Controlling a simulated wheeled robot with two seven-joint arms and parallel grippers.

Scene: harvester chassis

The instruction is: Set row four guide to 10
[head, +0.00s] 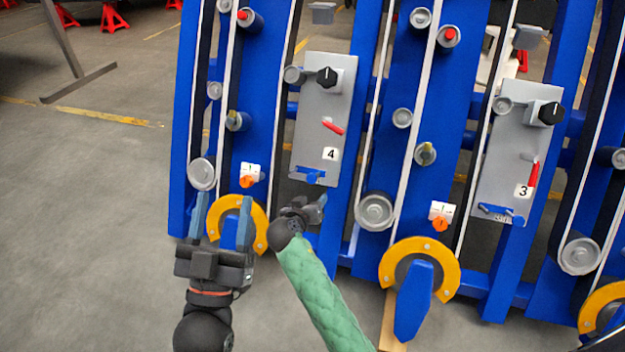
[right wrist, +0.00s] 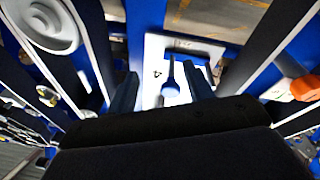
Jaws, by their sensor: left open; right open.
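The row four panel (head: 316,115) is a grey plate marked 4, with a black knob (head: 327,77) at its top, a red lever (head: 332,127) in the middle and a small blue slider (head: 309,175) at its lower edge. My right gripper (head: 308,207) is just below that slider, seen end-on. In the right wrist view its open fingers (right wrist: 163,88) stand either side of a slim blue-grey piece (right wrist: 171,82) in front of the plate; whether they touch it I cannot tell. The scale reading is too small to read. My left gripper (head: 222,215) is open and empty, in front of a yellow ring.
A white tag with an orange knob (head: 246,181) sits left of the row four panel. Yellow rings (head: 420,257), grey rollers (head: 374,211) and blue beams surround the panels. The row three panel (head: 513,150) is to the right. Open floor lies at left.

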